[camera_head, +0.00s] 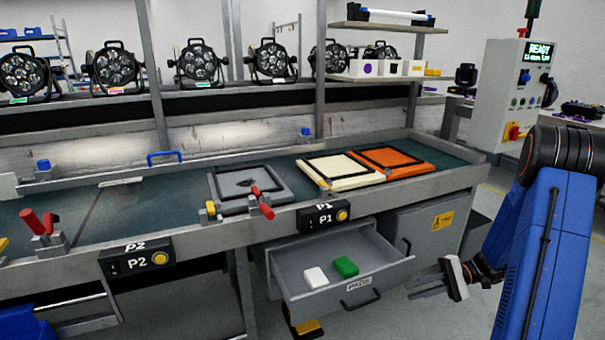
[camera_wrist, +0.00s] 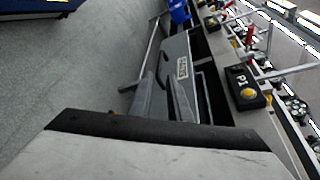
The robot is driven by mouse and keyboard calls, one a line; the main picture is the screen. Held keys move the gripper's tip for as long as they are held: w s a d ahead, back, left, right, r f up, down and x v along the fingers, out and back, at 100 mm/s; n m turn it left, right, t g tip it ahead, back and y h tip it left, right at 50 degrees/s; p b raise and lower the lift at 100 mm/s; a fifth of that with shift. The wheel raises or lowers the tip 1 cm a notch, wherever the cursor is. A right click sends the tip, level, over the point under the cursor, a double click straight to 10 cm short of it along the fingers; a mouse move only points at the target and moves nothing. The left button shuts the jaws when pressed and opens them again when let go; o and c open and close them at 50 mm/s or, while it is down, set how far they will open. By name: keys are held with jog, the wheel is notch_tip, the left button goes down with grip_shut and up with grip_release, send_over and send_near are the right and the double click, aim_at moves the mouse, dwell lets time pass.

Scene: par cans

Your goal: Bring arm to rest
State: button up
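My arm (camera_head: 545,255) is blue and stands at the right of the head view, bent, with its forearm hanging down and to the left. My gripper (camera_head: 418,288) is out in front of the bench, just right of the open drawer. Its two grey fingers also show in the wrist view (camera_wrist: 163,92), with a gap between them and nothing seen in it. The open drawer (camera_head: 295,290) under the bench holds a white pad (camera_head: 315,277) and a green pad (camera_head: 345,267). The drawer's labelled front (camera_wrist: 185,72) shows beyond the fingers in the wrist view.
The bench (camera_head: 455,180) carries a grey framed tile (camera_head: 222,188), a cream one (camera_head: 315,170) and an orange one (camera_head: 415,167). Red-handled clamps (camera_head: 265,200) stand along its front. A control cabinet (camera_head: 495,100) stands behind my arm.

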jog(key=s+a+r+n+t+h, duration=0.1)
jog(key=s+a+r+h, duration=0.3)
jog(key=s, duration=0.4)
jog(key=s+a+r+n+t+h, duration=0.2)
jog(key=s+a+r+n+h, duration=0.1)
jog(key=s+r+h, duration=0.3)
jog(key=s+a+r+n+t+h, duration=0.2)
jog(key=s+a+r+h, duration=0.2)
jog(key=s+r, duration=0.6)
jog(key=shift+s+a+h, duration=0.3)
jog(key=shift+s+h, duration=0.1)
jog(key=shift+h, duration=0.2)
